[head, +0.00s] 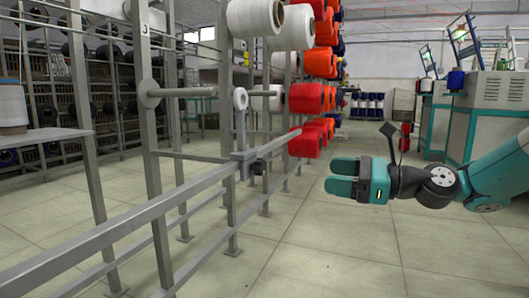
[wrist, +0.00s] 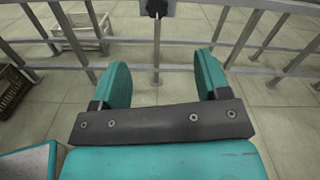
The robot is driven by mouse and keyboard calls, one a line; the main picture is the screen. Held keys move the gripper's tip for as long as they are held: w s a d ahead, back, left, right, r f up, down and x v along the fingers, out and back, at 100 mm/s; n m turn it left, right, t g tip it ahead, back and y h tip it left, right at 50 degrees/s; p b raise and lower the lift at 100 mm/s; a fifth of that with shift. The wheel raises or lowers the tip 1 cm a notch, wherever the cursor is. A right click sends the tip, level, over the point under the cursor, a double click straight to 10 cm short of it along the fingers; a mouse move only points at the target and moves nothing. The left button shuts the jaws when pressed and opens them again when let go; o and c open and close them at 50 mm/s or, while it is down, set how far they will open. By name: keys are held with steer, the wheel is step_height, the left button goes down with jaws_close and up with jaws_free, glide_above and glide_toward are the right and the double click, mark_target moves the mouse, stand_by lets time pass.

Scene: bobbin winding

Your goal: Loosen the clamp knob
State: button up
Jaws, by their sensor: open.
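The clamp knob (head: 259,167) is small and black. It sits on the grey clamp (head: 243,157), which is fixed on the long rail of the rack. In the wrist view the dark knob (wrist: 157,8) shows at the top edge, partly cut off, beyond the gap between my fingers. My gripper (head: 332,177) has teal fingers, is open and empty, and is to the right of the knob with clear space between them. In the wrist view my gripper (wrist: 161,72) shows both fingers apart with only floor and a thin post between them.
The grey rail (head: 130,222) runs from the front left to the clamp. A post with a white ring (head: 240,98) rises from the clamp. Red spools (head: 305,99) and white spools (head: 255,17) hang on the rack behind. The tiled floor around my gripper is free.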

steer(key=shift+a+p, duration=0.9)
steer(key=shift+p, duration=2.5)
steer(key=p, duration=1.4)
glide_toward(264, 167)
steer(key=a, duration=0.1)
steer(key=x, duration=0.7)
steer(key=shift+w+a+f, duration=0.15)
steer(key=shift+a, duration=0.15)
steer(key=shift+w+a, duration=0.25)
steer(key=shift+a, duration=0.3)
steer(key=c, duration=0.9)
